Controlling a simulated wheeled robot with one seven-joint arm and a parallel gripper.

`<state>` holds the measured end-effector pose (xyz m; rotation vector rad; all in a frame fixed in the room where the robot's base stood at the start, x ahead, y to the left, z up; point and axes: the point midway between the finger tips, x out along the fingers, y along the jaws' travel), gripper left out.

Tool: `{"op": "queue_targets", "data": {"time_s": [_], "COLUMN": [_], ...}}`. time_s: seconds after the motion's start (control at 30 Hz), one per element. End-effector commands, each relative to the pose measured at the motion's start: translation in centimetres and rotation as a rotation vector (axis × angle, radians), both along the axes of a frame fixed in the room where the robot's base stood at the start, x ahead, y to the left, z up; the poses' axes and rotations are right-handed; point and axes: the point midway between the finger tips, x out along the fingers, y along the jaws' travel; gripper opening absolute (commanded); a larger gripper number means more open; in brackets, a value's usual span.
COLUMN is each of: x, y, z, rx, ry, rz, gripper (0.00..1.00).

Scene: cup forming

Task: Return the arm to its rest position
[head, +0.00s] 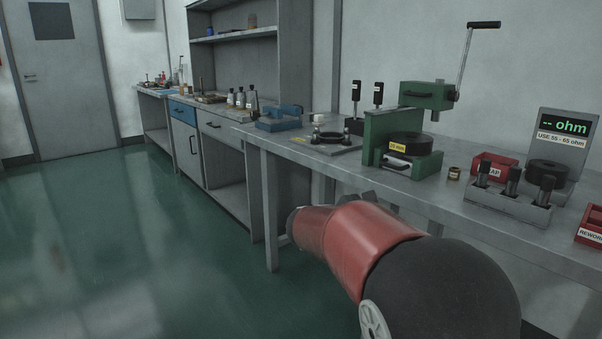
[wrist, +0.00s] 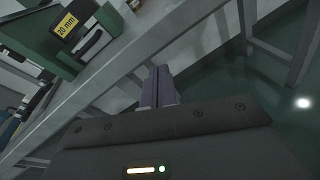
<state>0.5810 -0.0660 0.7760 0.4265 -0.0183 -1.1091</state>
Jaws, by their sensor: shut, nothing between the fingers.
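My gripper shows in the wrist view (wrist: 160,72), its two fingers together with nothing between them. It hangs in free air in front of the workbench edge, with green floor and bench legs beyond it. In the head view my red and black arm reaches out low in front of the bench.
The grey workbench (head: 455,200) runs along the right, its front edge close to my arm. On it stand a green press (head: 425,97), a blue tool (head: 280,119), an ohm meter (head: 564,135) and a holder (head: 508,205) with black pieces. The green floor (head: 130,240) at left is clear.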

Motion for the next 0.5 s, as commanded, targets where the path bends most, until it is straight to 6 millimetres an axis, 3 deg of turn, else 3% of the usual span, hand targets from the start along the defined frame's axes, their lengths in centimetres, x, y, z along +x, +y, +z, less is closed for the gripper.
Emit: {"op": "queue_targets", "data": {"time_s": [0.03,0.1,0.2,0.37,0.5], "x": [-3.1,-6.9,-12.2,-20.1,-25.5], "y": [-1.9,-3.2,-3.5,-1.6,1.6], "z": [-0.5,-1.9,-3.8,-6.3,-7.8], "rx": [0.154,0.365,0.650,1.072,1.393], "ry": [-0.050,-0.123,-0.237,-0.441,-0.623], "rz": [-0.063,-0.152,-0.286,-0.523,-0.736], "gripper": [0.00,0.00,0.00,0.00,0.00]}}
